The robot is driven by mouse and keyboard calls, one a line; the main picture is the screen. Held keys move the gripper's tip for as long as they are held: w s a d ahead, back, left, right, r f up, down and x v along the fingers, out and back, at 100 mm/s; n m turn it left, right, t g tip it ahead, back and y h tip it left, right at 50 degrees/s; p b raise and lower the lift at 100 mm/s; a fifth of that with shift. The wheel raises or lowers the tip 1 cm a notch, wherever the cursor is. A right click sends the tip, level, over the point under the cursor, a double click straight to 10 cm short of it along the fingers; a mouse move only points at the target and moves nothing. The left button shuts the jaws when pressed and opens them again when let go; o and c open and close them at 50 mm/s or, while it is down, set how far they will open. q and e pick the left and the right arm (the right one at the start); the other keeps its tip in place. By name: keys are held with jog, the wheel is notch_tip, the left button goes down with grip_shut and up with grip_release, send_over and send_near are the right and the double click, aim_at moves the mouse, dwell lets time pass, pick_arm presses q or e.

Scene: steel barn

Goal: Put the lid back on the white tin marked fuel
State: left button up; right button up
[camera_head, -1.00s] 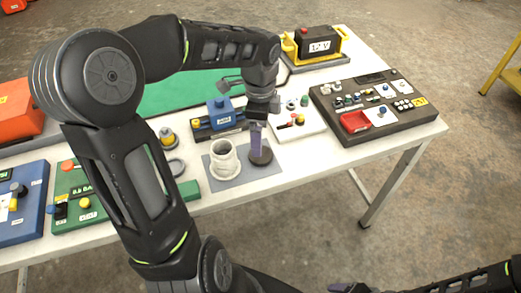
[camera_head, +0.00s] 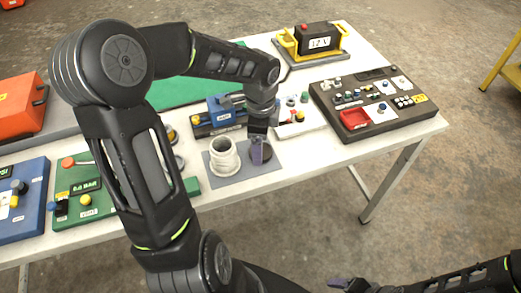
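The white tin (camera_head: 224,160) stands upright and open on a grey mat (camera_head: 226,181); no marking on it is readable in the head view. A dark round piece, apparently the lid (camera_head: 267,156), lies on the same mat just right of the tin.
A blue device (camera_head: 217,112) stands behind the tin. A white board with knobs (camera_head: 300,121) and a dark control panel (camera_head: 368,100) lie to the right. A green panel (camera_head: 80,190) lies to the left. My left arm crosses over the table's left half.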

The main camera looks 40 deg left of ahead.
pick_arm(q)
notch_tip(320, 180, down, 2)
jog(key=shift+f, duration=0.15)
jog(key=shift+c, duration=0.3)
jog(key=c, duration=1.4)
